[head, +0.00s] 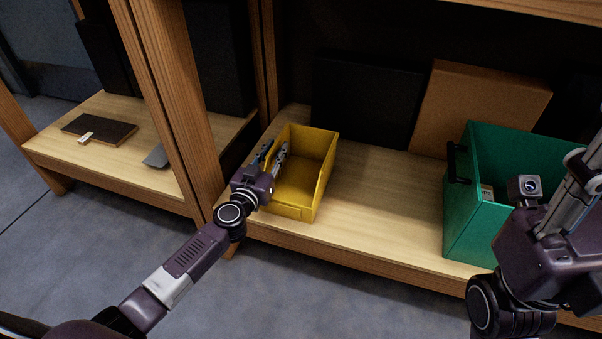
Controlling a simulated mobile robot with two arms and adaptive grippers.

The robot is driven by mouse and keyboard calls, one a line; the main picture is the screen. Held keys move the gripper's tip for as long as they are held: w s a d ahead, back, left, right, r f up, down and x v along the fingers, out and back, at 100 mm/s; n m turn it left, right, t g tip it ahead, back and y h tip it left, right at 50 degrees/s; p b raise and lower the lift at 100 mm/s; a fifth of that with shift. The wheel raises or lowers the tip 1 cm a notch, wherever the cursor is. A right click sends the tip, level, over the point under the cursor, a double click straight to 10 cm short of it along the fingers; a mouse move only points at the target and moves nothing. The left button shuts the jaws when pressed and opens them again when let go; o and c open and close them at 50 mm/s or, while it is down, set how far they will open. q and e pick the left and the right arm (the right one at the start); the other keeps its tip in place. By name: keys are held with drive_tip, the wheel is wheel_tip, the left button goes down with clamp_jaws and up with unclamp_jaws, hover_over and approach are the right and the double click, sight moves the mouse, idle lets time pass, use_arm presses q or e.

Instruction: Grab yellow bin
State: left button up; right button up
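The yellow bin (318,180) stands upright on the wooden lower shelf, near the wooden post. Its inside looks empty where I can see it. My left gripper (272,157) is at the bin's left wall, with one finger outside the wall and the other over the inside. The fingers look apart, with the rim between them; I cannot tell whether they touch it. The gripper hides part of the left wall. My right gripper (588,165) is at the right edge, in front of the green bin, partly cut off, and its fingers are unclear.
A green bin (470,226) with a black handle stands on the shelf at right. A black panel (366,100) and a brown box (478,103) stand behind. The wooden post (178,95) rises close left of my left gripper. Shelf between the bins is clear.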

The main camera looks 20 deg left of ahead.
use_arm(q)
clamp_jaws()
drive_tip(key=shift+r, duration=0.15)
idle(0.4)
